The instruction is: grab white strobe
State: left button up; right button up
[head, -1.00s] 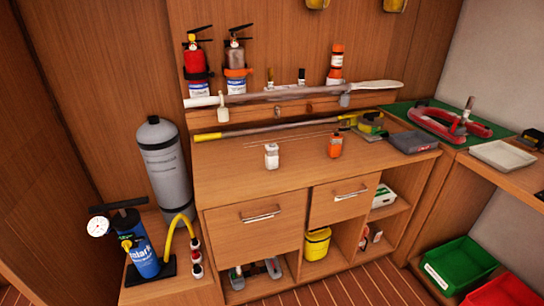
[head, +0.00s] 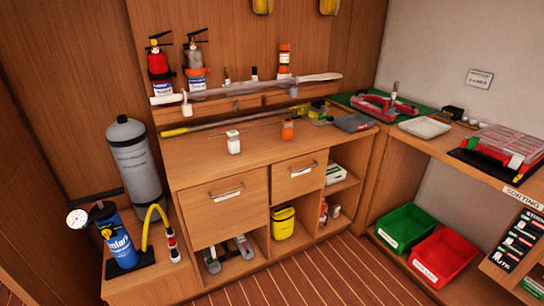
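A small white strobe (head: 234,142) with a clear or pale top stands upright on the wooden cabinet top, left of the middle. A similar orange unit (head: 288,130) stands to its right, apart from it. Neither of my grippers shows in the head view, so their state and distance from the strobe are hidden.
A long yellow-ended pole (head: 190,129) lies behind the strobe. A grey cylinder (head: 134,165) and a blue pump (head: 119,238) stand at the left. The cabinet top before the strobe is clear.

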aim_at(233, 144)
jog(key=z, duration=0.3)
jog(key=k, duration=0.7)
jog(key=z, duration=1.05)
jog(key=i, duration=1.85)
jog(key=u, duration=1)
jog(key=i, duration=0.7)
jog(key=u, duration=0.8)
